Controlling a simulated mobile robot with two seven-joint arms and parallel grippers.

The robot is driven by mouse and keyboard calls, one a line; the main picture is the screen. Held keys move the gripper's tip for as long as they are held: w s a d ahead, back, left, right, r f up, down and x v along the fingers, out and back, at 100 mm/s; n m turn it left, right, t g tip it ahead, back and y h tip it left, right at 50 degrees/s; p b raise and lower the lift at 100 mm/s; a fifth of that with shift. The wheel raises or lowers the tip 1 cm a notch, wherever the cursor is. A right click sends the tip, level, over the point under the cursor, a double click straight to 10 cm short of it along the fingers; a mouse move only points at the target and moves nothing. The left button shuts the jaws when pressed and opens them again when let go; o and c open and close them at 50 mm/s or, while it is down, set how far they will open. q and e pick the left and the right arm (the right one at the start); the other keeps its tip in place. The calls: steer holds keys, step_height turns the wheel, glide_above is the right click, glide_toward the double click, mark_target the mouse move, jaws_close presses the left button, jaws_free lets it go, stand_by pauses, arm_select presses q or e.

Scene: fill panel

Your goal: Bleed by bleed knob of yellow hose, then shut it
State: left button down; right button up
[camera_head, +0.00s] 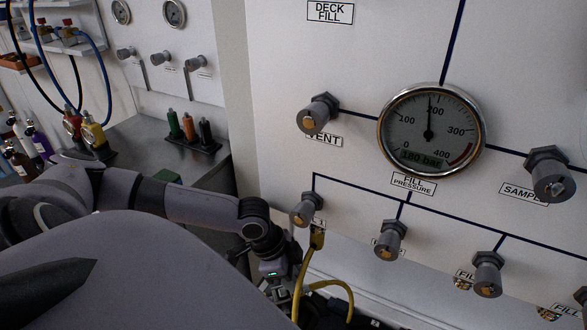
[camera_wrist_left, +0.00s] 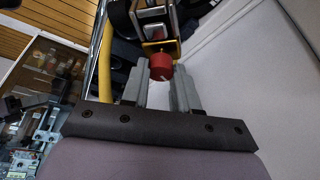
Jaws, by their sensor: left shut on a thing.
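The yellow hose (camera_head: 302,277) hangs from a fitting below the leftmost lower valve knob (camera_head: 305,208) on the white panel. In the left wrist view, the yellow hose (camera_wrist_left: 105,62) runs past the left of the fingers. A small red knob (camera_wrist_left: 161,66), apparently the bleed knob, sits below the yellow-and-metal fitting (camera_wrist_left: 158,46). My left gripper (camera_wrist_left: 162,78) is shut on this red knob, one finger on each side. In the head view its fingers are hidden low beside the hose. My right gripper is not in view.
A round gauge (camera_head: 431,129) on the panel shows 180 bar on its display. Other valve knobs (camera_head: 390,240) stick out along the panel's lower row. A steel bench (camera_head: 150,140) with coloured fittings stands at the left.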

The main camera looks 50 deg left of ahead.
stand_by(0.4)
arm_select(q)
steer(key=c, duration=0.8)
jaws_free()
steer(key=shift+c, duration=0.2)
steer(key=shift+r, duration=0.1)
steer(key=v, duration=0.4)
steer(key=shift+s+a+r, duration=0.1)
steer(key=shift+a+r, duration=0.1)
steer(key=shift+r, duration=0.05)
steer(key=s+a, duration=0.7)
steer(key=a, duration=0.2)
steer(key=shift+s+r, duration=0.15)
steer(key=shift+s, duration=0.2)
